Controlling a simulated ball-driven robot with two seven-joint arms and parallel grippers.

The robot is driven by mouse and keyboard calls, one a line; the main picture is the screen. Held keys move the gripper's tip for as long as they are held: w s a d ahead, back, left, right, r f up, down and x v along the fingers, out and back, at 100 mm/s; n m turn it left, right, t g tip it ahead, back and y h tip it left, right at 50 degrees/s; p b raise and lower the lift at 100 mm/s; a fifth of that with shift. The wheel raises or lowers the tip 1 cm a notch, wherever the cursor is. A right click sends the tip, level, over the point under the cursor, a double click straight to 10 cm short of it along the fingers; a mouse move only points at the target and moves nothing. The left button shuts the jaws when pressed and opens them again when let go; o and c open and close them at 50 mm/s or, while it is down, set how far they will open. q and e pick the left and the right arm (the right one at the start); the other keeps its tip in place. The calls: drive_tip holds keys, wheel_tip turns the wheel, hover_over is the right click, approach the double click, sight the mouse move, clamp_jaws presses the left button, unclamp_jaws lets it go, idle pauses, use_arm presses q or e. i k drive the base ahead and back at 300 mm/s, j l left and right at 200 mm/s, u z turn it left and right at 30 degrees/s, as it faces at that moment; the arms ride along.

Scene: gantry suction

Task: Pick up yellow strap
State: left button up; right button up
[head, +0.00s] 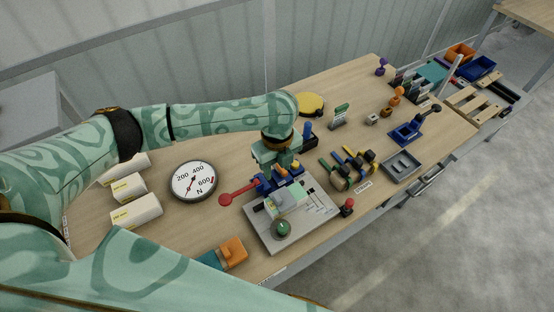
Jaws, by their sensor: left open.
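Several coloured straps with rolled ends lie side by side on the table at centre right in the head view. One of them, the yellow strap (354,153), lies among the green and blue ones; its exact outline is small and hard to tell. My left gripper (278,177) points down over the grey plate device, left of the straps and apart from them. It is open, and I see nothing held in it. Its fingertips are partly lost against the blue parts below. My right gripper is not in view.
The grey plate device (262,228) carries a green ball knob. A round dial gauge (193,181) and white boxes (135,211) stand left. A grey tray (401,166) and a red-topped knob (347,205) are near the straps. An orange block (233,251) lies in front.

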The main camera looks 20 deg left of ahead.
sight(369, 155)
drive_tip(key=k+l, duration=0.25)
drive_tip(key=k, duration=0.2)
drive_tip(key=k+l, duration=0.25)
drive_tip(key=k, duration=0.25)
